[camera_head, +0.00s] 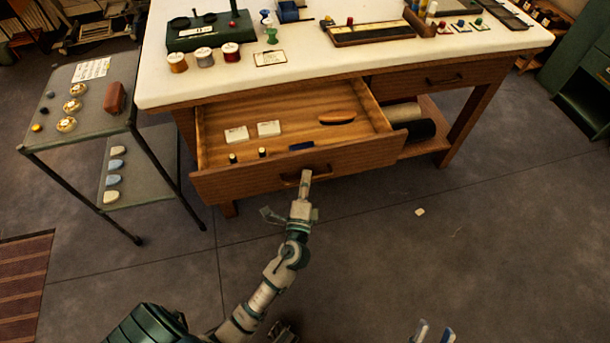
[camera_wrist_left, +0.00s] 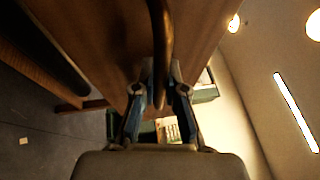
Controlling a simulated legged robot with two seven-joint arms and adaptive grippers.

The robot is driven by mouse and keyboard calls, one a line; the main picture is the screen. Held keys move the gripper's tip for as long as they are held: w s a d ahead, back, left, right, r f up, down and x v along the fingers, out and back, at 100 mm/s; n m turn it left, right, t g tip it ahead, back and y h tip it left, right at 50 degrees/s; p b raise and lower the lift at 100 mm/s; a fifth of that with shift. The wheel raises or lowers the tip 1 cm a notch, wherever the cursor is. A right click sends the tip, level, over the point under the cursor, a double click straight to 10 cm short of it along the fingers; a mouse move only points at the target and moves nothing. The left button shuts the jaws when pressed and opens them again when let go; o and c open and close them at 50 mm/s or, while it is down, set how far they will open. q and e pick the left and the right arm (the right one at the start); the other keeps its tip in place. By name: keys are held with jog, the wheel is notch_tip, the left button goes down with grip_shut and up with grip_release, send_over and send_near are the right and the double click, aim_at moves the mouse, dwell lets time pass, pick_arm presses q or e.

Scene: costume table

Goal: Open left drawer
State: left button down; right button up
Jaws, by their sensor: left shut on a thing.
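The left drawer (camera_head: 230,182) of the wooden table is pulled well out, its inside in plain view. Its dark bar handle (camera_head: 322,169) is on the front panel. My left gripper (camera_head: 305,177) is at the middle of this handle, shut on it. In the left wrist view the handle (camera_wrist_left: 162,35) runs down between the fingers of my left gripper (camera_wrist_left: 161,68), and the drawer front (camera_wrist_left: 105,40) is behind it. My right gripper (camera_head: 434,331) shows only its two fingertips at the bottom edge, apart and empty, far from the table.
The drawer holds white boxes (camera_head: 268,128), a brown oval thing (camera_head: 337,118) and small dark items. A closed right drawer (camera_head: 440,78) is beside it. A grey side cart (camera_head: 60,120) stands close on the left. The floor (camera_head: 380,250) in front is mostly clear.

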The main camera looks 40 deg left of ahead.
pick_arm(q)
jog(key=shift+f, duration=0.3)
jog(key=c, duration=1.3)
grip_release()
jog(key=shift+o, duration=0.5)
jog(key=shift+r, duration=0.1)
jog(key=v, duration=1.2)
jog(key=shift+w, duration=0.1)
